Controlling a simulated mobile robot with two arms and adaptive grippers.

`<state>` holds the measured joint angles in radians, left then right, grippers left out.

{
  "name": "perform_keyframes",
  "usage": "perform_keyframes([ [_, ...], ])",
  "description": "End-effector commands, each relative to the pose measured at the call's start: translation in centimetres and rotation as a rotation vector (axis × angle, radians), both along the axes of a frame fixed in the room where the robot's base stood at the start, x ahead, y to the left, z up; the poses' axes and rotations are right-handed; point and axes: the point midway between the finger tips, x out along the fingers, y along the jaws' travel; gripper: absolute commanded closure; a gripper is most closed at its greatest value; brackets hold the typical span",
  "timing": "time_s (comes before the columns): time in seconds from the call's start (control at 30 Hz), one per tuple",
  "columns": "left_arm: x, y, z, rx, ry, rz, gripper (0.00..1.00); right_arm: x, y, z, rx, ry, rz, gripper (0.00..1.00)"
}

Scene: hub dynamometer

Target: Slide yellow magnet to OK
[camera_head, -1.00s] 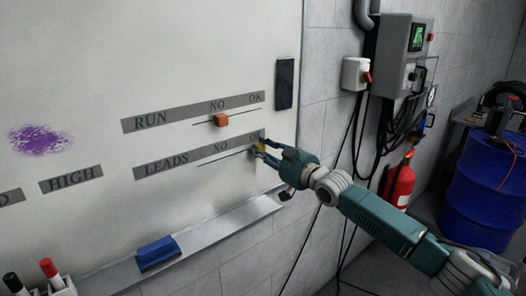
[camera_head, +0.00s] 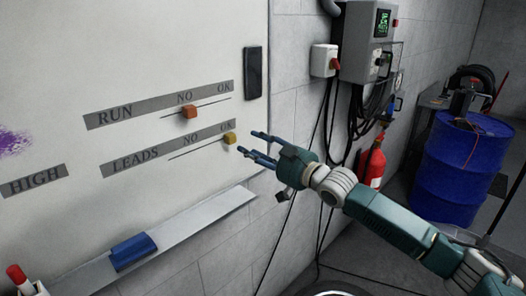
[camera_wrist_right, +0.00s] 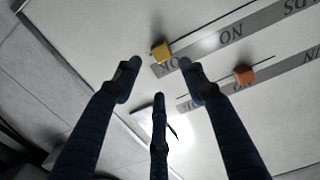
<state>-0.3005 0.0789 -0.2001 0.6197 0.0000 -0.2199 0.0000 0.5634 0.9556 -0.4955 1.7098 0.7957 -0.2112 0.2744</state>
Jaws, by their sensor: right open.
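The yellow magnet (camera_head: 229,138) sits on the line under the LEADS strip (camera_head: 150,158) on the whiteboard, at the right end below OK. It also shows in the right wrist view (camera_wrist_right: 161,50), beside the end of the strip and just beyond my fingertips. My right gripper (camera_head: 262,146) is open and empty, to the right of the magnet and apart from it. My left gripper is not in view.
An orange magnet (camera_head: 190,111) sits on the RUN line below NO. A black pad (camera_head: 253,73) is at the board's right edge. A blue eraser (camera_head: 132,251) lies on the tray (camera_head: 200,222) below. A blue drum (camera_head: 458,165) and a red extinguisher (camera_head: 372,165) stand at the right.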

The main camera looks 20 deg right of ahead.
Motion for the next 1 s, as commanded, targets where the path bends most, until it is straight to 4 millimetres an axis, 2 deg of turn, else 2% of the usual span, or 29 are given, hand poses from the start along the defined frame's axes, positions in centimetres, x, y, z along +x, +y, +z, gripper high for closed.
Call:
perform_keyframes([
  [0.1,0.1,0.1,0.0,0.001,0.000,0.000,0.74,-1.7,-0.6,-0.1,-0.003,0.001,0.000,0.58],
  [0.3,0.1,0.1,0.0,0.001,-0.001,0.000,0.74,-3.1,-1.1,0.0,0.000,0.000,0.000,0.58],
  [0.87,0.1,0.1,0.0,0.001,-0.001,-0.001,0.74,-3.4,-1.2,0.1,0.001,-0.002,0.000,0.58],
  [0.97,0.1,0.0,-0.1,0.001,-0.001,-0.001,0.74,-3.1,-1.6,-1.0,0.001,0.010,-0.010,0.58],
  [1.0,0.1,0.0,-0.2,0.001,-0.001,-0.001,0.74,-2.9,-2.0,-2.1,0.000,0.021,-0.022,0.58],
])
